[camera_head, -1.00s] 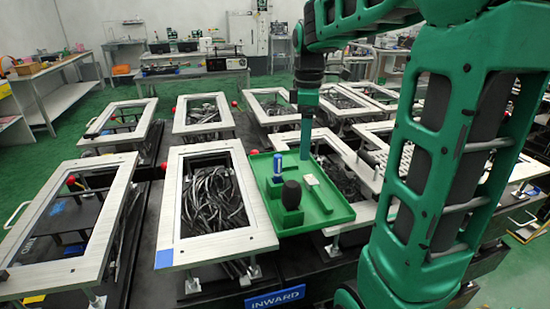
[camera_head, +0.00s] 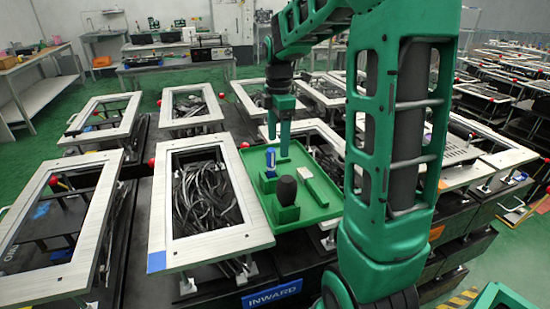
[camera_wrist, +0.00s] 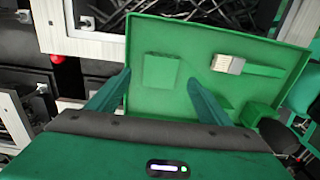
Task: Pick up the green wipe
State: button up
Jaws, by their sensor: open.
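The green wipe (camera_wrist: 161,71) is a flat, roughly square green patch lying on the green tray (camera_wrist: 200,40) in the wrist view. It is nearly the same colour as the tray. My gripper (camera_wrist: 158,78) is open, with one finger on each side of the wipe in the picture; nothing is between the fingers. In the head view my gripper (camera_head: 284,152) points down over the back part of the tray (camera_head: 318,212). There the wipe cannot be made out clearly. I cannot tell how high the fingertips are above it.
On the tray are a brush with pale bristles (camera_wrist: 228,64), a dark rounded object (camera_head: 286,190) on a green block, and a blue cylinder (camera_head: 271,158). A pale frame around black cables (camera_head: 205,195) stands left of the tray. More frames surround it.

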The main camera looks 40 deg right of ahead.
aim_at(278, 154)
jog(key=shift+f, duration=1.75)
jog(key=c, duration=1.1)
jog(key=shift+r, duration=0.1)
notch_tip(278, 154, up, 10)
jog(key=shift+f, duration=0.1)
jog(key=shift+o, duration=0.3)
